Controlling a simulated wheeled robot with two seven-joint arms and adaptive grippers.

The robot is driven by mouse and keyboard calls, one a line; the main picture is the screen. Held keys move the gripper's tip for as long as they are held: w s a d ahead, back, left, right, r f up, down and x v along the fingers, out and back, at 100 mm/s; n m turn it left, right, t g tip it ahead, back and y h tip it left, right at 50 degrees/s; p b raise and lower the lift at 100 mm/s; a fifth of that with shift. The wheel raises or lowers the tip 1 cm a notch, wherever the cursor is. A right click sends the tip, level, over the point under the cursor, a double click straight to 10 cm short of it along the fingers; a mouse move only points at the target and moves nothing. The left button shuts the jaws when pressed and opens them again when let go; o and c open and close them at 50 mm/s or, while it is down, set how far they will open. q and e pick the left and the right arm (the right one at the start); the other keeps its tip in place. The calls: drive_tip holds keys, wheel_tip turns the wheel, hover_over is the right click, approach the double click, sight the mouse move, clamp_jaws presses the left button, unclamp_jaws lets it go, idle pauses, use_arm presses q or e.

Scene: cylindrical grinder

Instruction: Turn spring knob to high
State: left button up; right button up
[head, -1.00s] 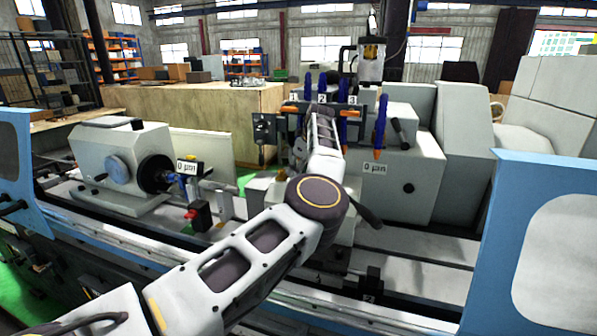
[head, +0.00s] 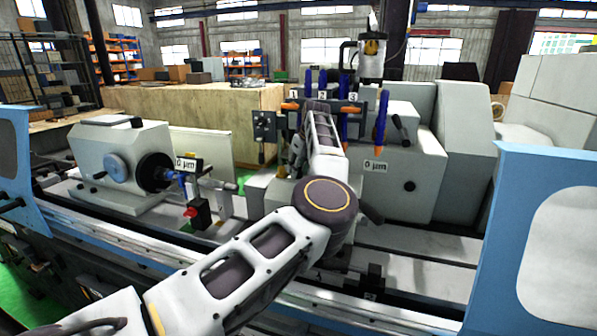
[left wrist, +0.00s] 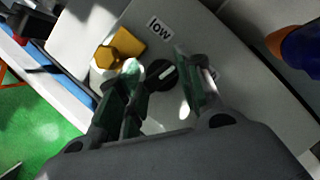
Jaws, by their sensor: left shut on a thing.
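The spring knob (left wrist: 161,76) is a dark round knob with a pale pointer mark, on a light grey panel in the left wrist view. A white label reading "low" (left wrist: 159,28) is on the panel above it. My left gripper (left wrist: 163,84) has its two dark green fingers on either side of the knob and is shut on it. No "high" label shows; the gripper body covers part of the panel. In the head view my left arm reaches to the machine's middle, and the knob is hidden there. My right gripper is not in view.
An orange-yellow knob (left wrist: 121,46) sits close beside the left finger. An orange-tipped blue hose (left wrist: 303,50) is at upper right. In the head view, a dark switch panel (head: 265,128) and blue coolant hoses (head: 381,122) stand near my arm. The workhead (head: 122,158) is at left.

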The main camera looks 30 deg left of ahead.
use_arm(q)
drive_tip(key=shift+m+t+b, duration=0.5)
drive_tip(key=shift+m+b, duration=0.4)
drive_tip(key=shift+m, duration=0.3)
drive_tip(key=shift+m+h+b, duration=0.3)
drive_tip(key=shift+m+b, duration=0.15)
drive_tip(key=shift+m, duration=0.15)
drive_tip(key=shift+a+m+t+b, duration=0.1)
drive_tip(key=shift+m+t+b, duration=0.3)
drive_tip(key=shift+m+b, duration=0.4)
drive_tip(key=shift+s+m+h+b, duration=0.1)
drive_tip(key=shift+m+h+b, duration=0.4)
drive_tip(key=shift+m, duration=0.5)
drive_tip(key=shift+r+m+t, duration=0.1)
drive_tip(key=shift+m+t, duration=0.2)
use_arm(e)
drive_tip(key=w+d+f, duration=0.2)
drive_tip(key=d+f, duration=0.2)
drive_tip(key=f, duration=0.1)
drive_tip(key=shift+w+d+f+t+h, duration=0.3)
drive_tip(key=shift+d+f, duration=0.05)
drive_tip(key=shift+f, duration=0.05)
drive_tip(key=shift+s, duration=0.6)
